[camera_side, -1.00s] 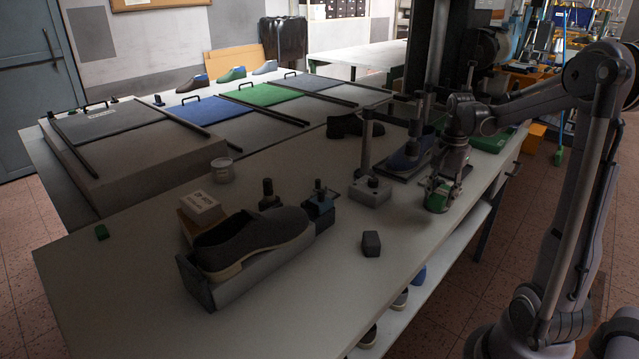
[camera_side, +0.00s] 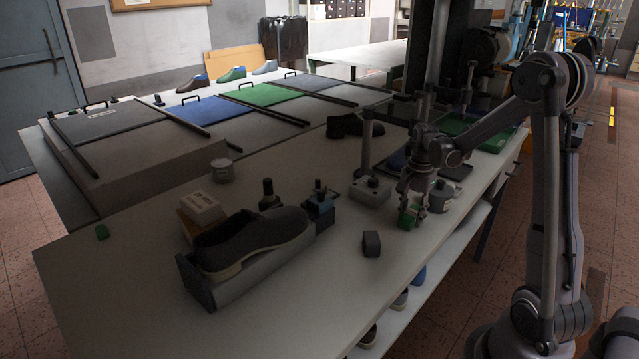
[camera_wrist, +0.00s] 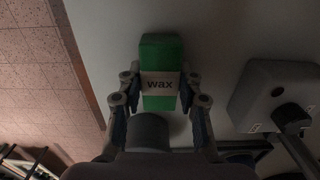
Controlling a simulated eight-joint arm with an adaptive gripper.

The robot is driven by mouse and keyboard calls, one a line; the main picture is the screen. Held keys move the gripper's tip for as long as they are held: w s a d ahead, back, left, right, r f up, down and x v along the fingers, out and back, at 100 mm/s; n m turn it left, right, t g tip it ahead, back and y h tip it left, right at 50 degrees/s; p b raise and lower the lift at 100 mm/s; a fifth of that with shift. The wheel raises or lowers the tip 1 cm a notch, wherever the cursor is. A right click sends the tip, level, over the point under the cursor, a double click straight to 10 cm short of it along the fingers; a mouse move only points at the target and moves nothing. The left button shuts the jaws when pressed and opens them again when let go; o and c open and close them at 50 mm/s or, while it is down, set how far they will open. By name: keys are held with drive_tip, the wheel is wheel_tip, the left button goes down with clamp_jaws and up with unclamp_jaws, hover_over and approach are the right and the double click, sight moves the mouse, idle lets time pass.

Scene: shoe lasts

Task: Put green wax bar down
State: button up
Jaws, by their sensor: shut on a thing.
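The green wax bar (camera_side: 408,217) is between the fingers of my gripper (camera_side: 409,209), near the right edge of the white worktable. In the wrist view the bar (camera_wrist: 161,50) has a pale band reading "wax", and the fingers of my gripper (camera_wrist: 160,88) press on its two sides. Its far end sticks out beyond the fingertips. The bar is low over the tabletop; I cannot tell whether it touches it.
A grey base with a post (camera_side: 370,190) stands just left of my gripper. A lidded grey tin (camera_side: 441,199) is close on the right. A dark block (camera_side: 371,243) lies toward the front. A grey shoe (camera_side: 250,240) sits in a holder. Bare tabletop (camera_side: 330,275) lies between.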

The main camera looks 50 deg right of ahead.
sight(412, 213)
drive_tip(key=shift+f, duration=0.15)
drive_tip(key=o, duration=1.2)
wheel_tip(412, 213, up, 12)
drive_tip(key=s+a+n+t, duration=0.2)
drive_tip(key=a+n+t, duration=0.1)
drive_tip(key=a+n, duration=0.6)
drive_tip(key=s+a+n+t, duration=0.2)
drive_tip(key=a+n, duration=0.7)
drive_tip(key=a, duration=0.9)
drive_tip(key=shift+t, duration=1.1)
drive_tip(key=shift+s+f, duration=0.1)
